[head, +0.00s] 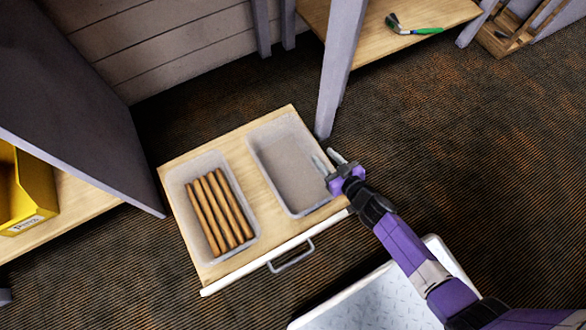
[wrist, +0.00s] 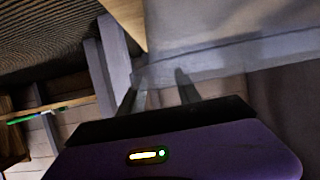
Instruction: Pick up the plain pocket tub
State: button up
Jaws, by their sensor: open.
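An empty pale grey tub (head: 286,158) sits in the right half of a wooden drawer (head: 285,232). A matching tub (head: 184,180) to its left holds several brown sticks (head: 218,210). I see no label on either grey tub. My gripper (head: 327,159) is open and empty, with its fingers at the empty tub's right side. In the wrist view the fingertips (wrist: 160,74) show in front of a pale grey wall, apparently this tub's (wrist: 235,62). I cannot tell whether the fingers touch or straddle the rim.
The drawer has a metal handle (head: 291,257) at its front. A grey post (head: 338,70) stands just behind my gripper. A yellow labelled bin (head: 32,190) is at the far left. A metal-topped platform (head: 375,300) is at the front.

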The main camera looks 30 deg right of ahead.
jog(key=x, duration=0.3)
jog(key=shift+w+a+f+b, duration=0.1)
jog(key=shift+b, duration=0.3)
grip_shut()
dwell(1.1)
